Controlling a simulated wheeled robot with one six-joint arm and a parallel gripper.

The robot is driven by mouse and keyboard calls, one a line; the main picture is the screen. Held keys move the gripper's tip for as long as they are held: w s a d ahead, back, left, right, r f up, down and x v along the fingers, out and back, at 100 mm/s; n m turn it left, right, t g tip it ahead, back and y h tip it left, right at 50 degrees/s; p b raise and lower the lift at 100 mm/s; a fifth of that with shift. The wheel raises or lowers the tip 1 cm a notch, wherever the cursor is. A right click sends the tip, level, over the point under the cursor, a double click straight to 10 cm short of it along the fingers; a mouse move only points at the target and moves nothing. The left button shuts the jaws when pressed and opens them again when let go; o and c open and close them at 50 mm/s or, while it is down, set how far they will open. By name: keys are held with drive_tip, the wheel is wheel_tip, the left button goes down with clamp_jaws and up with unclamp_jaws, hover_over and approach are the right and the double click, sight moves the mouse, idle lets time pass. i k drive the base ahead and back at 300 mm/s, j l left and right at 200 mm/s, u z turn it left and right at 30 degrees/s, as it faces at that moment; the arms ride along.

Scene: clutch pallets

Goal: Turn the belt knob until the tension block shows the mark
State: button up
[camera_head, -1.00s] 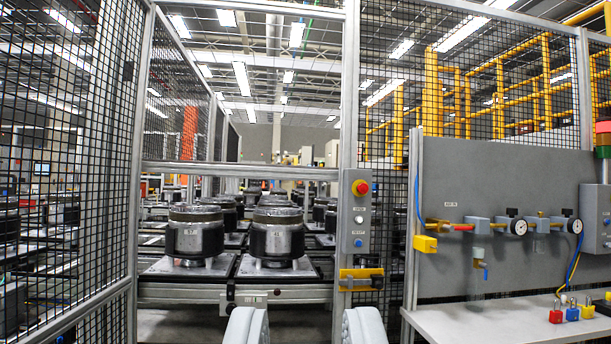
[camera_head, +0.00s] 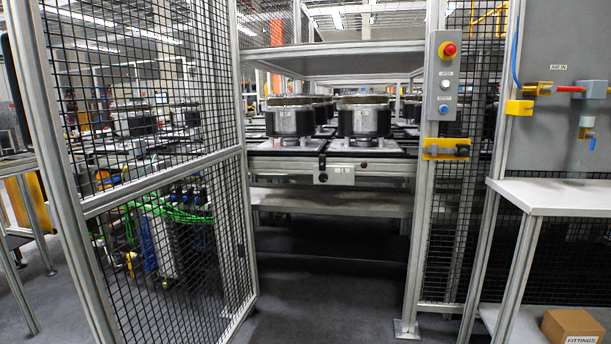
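A small dark knob-like part (camera_head: 323,177) sits on the front rail of the conveyor (camera_head: 390,170), below a dark vertical bracket. A pale plate with a greenish label (camera_head: 341,174) is just right of it. They may be the belt knob and tension block, but they are too small to be sure. I cannot read any mark. My gripper is not in view.
A mesh gate (camera_head: 150,190) stands open on the left. The post on the right carries a button box (camera_head: 443,75) and a yellow latch (camera_head: 446,149). A workbench (camera_head: 560,196) stands at far right. The floor (camera_head: 320,300) in the opening is clear.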

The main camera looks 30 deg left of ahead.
sight(323, 177)
drive_tip(key=k+j, duration=0.15)
drive_tip(key=j, duration=1.1)
drive_tip(key=k+j+u, duration=0.15)
drive_tip(key=j, duration=2.4)
drive_tip(key=i+l+u, duration=0.1)
drive_tip(key=l, duration=0.35)
drive_tip(key=i+l, duration=0.25)
drive_tip(key=l, duration=0.2)
drive_tip(key=i+l+u, duration=0.15)
drive_tip(key=l, duration=0.3)
drive_tip(key=i+l, duration=0.1)
drive_tip(key=l, duration=0.4)
drive_tip(key=i+l+u, duration=0.15)
drive_tip(key=l, duration=0.3)
drive_tip(key=i+l+u, duration=0.1)
drive_tip(key=l, duration=0.4)
drive_tip(key=i+l, duration=0.1)
drive_tip(key=l, duration=0.4)
drive_tip(key=i+j, duration=0.1)
drive_tip(key=i, duration=0.3)
drive_tip(key=i+j, duration=0.1)
drive_tip(key=i, duration=0.3)
drive_tip(key=u, duration=0.05)
